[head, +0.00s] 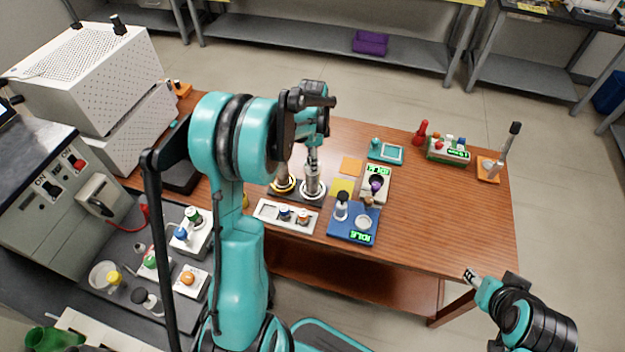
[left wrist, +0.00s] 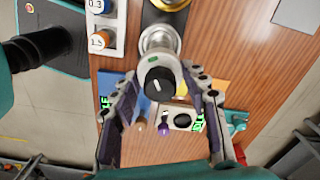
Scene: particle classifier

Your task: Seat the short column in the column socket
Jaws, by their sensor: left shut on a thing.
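The short column (head: 311,184) is a silver cylinder; its black-capped top (left wrist: 160,82) faces the left wrist camera. My left gripper (head: 312,150) is shut on its upper part; in the left wrist view its fingers (left wrist: 162,98) flank the cap. The column is upright over the white-ringed socket (head: 314,196), whose ring also shows in the left wrist view (left wrist: 160,32). I cannot tell whether its foot is fully down. A second, gold-ringed socket (head: 283,186) with a metal column stands just left. My right gripper (head: 470,275) is off the table's right front; its jaw state is unclear.
A white tray (head: 268,211) with small capped jars lies in front of the sockets. A blue device (head: 345,233) and a pale device (head: 380,195) stand to the right.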

